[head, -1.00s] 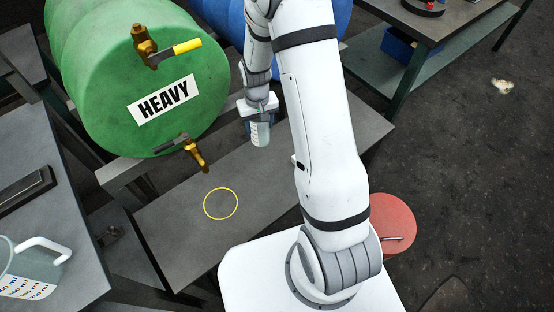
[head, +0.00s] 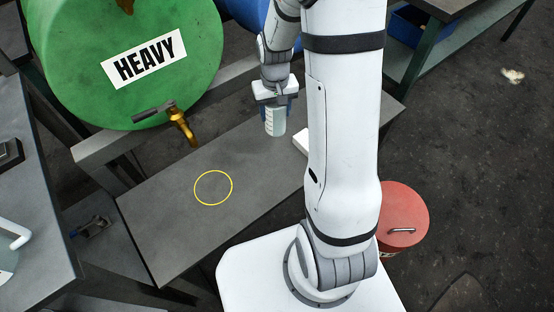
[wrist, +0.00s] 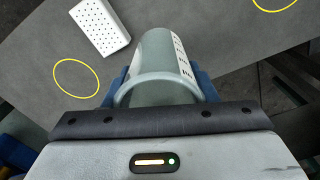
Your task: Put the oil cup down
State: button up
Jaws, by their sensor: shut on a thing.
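The oil cup is a grey-green, see-through cup (head: 275,122) with a marked scale. My gripper (head: 275,101) is shut on it from above in the head view and holds it roughly upright over the grey bench. In the wrist view the cup (wrist: 160,58) sits between the blue fingers of my gripper (wrist: 164,88). I cannot tell how far its base is from the bench. A yellow ring (head: 213,188) is marked on the bench, to the cup's lower left. Two yellow rings show in the wrist view, one at left (wrist: 76,78) and one at top right (wrist: 275,3).
A white perforated block (wrist: 100,27) lies on the bench near the cup; my arm partly hides it in the head view. A green HEAVY drum (head: 125,60) with a brass tap (head: 182,126) stands behind. A red drum (head: 403,215) stands right. The bench around the ring is clear.

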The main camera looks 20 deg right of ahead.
jog(key=shift+s+d+f, duration=0.15)
jog(key=shift+s+f, duration=0.1)
jog(key=shift+f, duration=0.1)
jog(key=shift+s+f+b, duration=0.15)
jog(key=shift+f+b, duration=0.1)
jog(key=shift+b, duration=0.1)
notch_tip(320, 180, down, 9)
jog(key=shift+f+b, duration=0.1)
jog(key=shift+b, duration=0.5)
jog(key=shift+f, duration=0.1)
jog(key=o, duration=0.5)
jog(key=shift+f, duration=0.1)
jog(key=o, duration=0.5)
